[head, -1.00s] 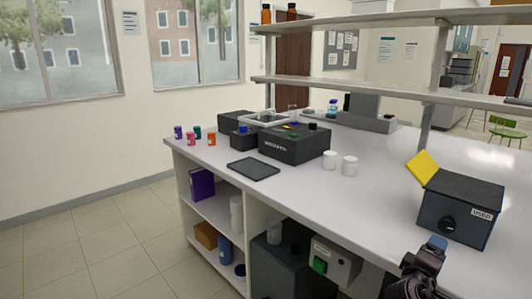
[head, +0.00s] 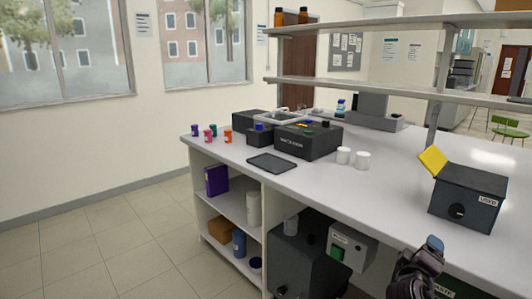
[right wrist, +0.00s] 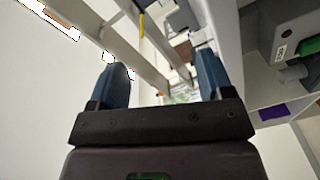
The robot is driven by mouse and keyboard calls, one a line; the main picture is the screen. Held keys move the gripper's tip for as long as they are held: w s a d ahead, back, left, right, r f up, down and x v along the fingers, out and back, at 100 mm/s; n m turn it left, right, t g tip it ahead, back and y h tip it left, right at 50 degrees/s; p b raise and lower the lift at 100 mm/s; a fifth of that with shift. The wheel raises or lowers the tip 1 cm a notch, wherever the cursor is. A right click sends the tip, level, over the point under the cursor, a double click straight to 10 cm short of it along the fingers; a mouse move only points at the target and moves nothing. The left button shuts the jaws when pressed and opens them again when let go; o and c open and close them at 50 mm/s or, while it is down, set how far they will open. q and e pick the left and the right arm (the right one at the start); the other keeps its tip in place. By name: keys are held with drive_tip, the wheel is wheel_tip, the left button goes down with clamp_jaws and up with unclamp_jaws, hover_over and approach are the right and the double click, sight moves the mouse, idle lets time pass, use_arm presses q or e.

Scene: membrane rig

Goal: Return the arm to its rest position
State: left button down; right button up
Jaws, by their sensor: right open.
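My right gripper (head: 434,245) is at the lower right of the head view, in front of the bench's front edge and below the dark box with a yellow lid. In the right wrist view its two blue fingers (right wrist: 160,82) stand wide apart with nothing between them. My left gripper is not in the head view.
The white bench (head: 400,198) carries a dark box (head: 466,196) with a raised yellow lid, a black rig (head: 308,141), two white cups (head: 352,158), a dark tray (head: 271,164) and several small coloured vials (head: 211,133). Shelves rise above. The floor (head: 110,225) at left is clear.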

drive_tip(key=s+a+f+m+t+y, duration=0.2)
drive_tip(key=s+a+f+m+y, duration=0.1)
drive_tip(key=s+a+f+y, duration=0.6)
drive_tip(key=s+a+f+g+y, duration=0.1)
drive_tip(key=s+f+g, duration=0.1)
drive_tip(key=s+f, duration=0.5)
drive_tip(key=s+a+f+m+g+y, duration=0.1)
drive_tip(key=s+f, duration=0.6)
drive_tip(key=s, duration=0.8)
drive_tip(key=shift+a+f+g+y, duration=0.3)
drive_tip(key=shift+a+g, duration=0.25)
drive_tip(key=shift+g, duration=0.15)
